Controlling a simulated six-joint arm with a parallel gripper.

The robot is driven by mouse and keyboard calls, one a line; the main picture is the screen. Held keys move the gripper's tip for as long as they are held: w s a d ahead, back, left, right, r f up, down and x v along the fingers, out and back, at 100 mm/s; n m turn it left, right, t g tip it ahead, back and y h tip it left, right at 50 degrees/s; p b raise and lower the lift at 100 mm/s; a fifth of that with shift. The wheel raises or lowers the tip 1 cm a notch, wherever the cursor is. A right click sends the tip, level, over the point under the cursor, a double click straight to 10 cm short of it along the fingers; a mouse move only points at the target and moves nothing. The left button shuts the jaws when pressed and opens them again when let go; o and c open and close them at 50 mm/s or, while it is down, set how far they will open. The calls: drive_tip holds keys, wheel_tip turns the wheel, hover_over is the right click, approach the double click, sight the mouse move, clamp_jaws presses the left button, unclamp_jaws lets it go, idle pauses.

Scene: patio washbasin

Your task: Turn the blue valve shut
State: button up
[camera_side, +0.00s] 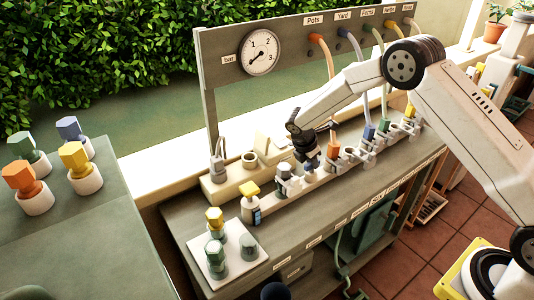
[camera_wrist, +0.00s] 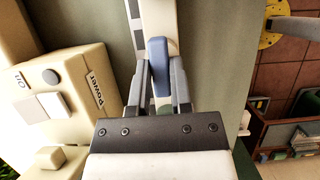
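The blue valve's handle (camera_wrist: 158,62) is a blue lever on a pale fitting, seen lying lengthwise between my fingertips in the wrist view. My gripper (camera_wrist: 160,82) has a grey finger along each side of it, with no clear gap showing, and appears shut on it. In the side view my gripper (camera_side: 308,160) points down at the near part of the pale valve row, and a bit of blue (camera_side: 311,167) shows below it. The gripper hides most of the valve there.
An orange connector (camera_side: 333,147), another blue one (camera_side: 369,132) and a green one (camera_side: 384,126) stand further along the row. A cream power box (camera_wrist: 60,80) is left of my fingers. A pressure gauge (camera_side: 260,53) is on the back panel.

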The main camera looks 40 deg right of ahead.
clamp_jaws()
drive_tip(key=shift+m, duration=0.3)
drive_tip(key=m+g, duration=0.1)
drive_tip(key=m, duration=0.2)
drive_tip(key=shift+w+g, duration=0.1)
drive_tip(key=shift+g, duration=0.2)
drive_tip(key=m+g+y, duration=0.1)
drive_tip(key=m, duration=0.3)
drive_tip(key=shift+d+m, duration=0.1)
drive_tip(key=shift+m, duration=0.3)
drive_tip(key=m+y, duration=0.1)
drive_tip(key=m, duration=0.1)
drive_tip(key=m+g, duration=0.1)
drive_tip(key=m, duration=0.1)
drive_tip(key=shift+w+m+y, duration=0.1)
drive_tip(key=shift+m+y, duration=0.2)
drive_tip(key=shift+y, duration=0.1)
drive_tip(key=m+y, duration=0.1)
drive_tip(key=m, duration=0.1)
drive_tip(key=m+g, duration=0.1)
drive_tip(key=m, duration=0.2)
drive_tip(key=shift+d+y, duration=0.1)
drive_tip(key=shift+y, duration=0.3)
